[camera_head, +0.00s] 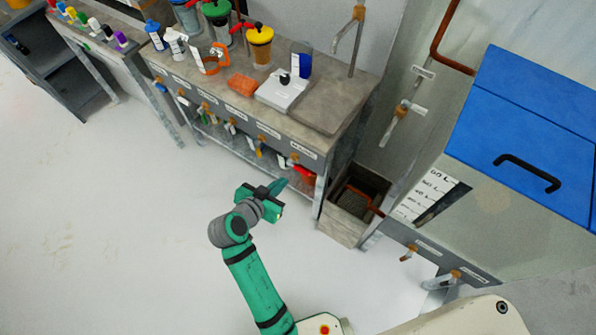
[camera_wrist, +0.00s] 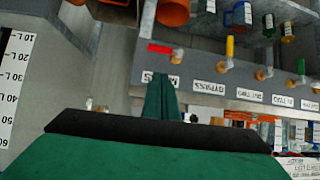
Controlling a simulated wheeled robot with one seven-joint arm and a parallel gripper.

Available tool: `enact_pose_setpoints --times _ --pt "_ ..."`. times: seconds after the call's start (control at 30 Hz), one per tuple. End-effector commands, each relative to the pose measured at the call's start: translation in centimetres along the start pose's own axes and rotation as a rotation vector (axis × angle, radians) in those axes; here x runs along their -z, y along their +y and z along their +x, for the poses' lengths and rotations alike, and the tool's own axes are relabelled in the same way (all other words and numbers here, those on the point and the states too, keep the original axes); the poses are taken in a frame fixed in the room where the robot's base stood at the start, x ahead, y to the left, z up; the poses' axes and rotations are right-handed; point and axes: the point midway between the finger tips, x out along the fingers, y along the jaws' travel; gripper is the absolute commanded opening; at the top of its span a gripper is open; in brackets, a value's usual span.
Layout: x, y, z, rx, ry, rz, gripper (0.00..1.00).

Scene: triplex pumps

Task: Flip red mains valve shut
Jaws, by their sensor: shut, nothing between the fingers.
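The red mains valve lever (camera_wrist: 160,48) shows in the wrist view, on a brass valve body (camera_wrist: 178,54) beside an upside-down label that seems to read MAINS (camera_wrist: 160,82). The lever lies sideways across the picture, along the panel. The neighbouring yellow lever (camera_wrist: 230,47) stands at right angles to it. My gripper (camera_wrist: 161,80) is shut and empty, its green fingertips close below the red lever in the picture; contact cannot be told. In the head view my gripper (camera_head: 284,184) is in front of the bench's right end, near the rightmost label (camera_head: 303,150).
An orange-red cylinder (camera_wrist: 173,12) lies behind the red lever. A sink-like box (camera_head: 345,225) and a blue-lidded tank (camera_head: 530,130) stand right. The floor left is clear.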

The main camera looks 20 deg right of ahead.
Motion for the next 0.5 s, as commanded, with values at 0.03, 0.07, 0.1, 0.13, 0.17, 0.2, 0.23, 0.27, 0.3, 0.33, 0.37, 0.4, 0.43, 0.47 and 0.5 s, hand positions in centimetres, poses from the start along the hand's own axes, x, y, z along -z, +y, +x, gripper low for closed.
enact_pose_setpoints --times 0.03,0.07,0.1,0.13,0.17,0.2,0.23,0.27,0.3,0.33,0.37,0.4,0.43,0.47,0.5 --pt "0.8 -0.2 0.0 -0.02 0.006 0.021 0.0" --pt "1.1 -0.2 0.0 -0.031 0.007 0.031 0.0" --pt "1.4 -0.2 0.0 -0.042 0.009 0.042 0.0" --pt "1.5 -0.2 0.0 -0.049 0.009 0.048 0.0" --pt "1.6 -0.2 0.0 -0.054 0.01 0.053 0.0" --pt "1.8 -0.1 0.0 -0.059 0.011 0.056 0.0" --pt "1.8 -0.1 0.0 -0.061 0.011 0.058 0.0" --pt "1.8 -0.1 0.0 -0.062 0.011 0.059 0.0" --pt "1.8 -0.1 0.0 -0.062 0.011 0.059 0.0" --pt "1.8 -0.1 0.0 -0.062 0.011 0.058 0.0" --pt "1.8 -0.1 0.0 -0.062 0.01 0.058 0.0" --pt "1.8 -0.1 0.0 -0.062 0.01 0.058 0.0" --pt "1.8 0.0 0.0 -0.062 0.01 0.058 0.0" --pt "1.8 0.0 0.0 -0.062 0.01 0.058 0.0" --pt "1.8 0.0 0.1 -0.063 0.01 0.058 0.0"
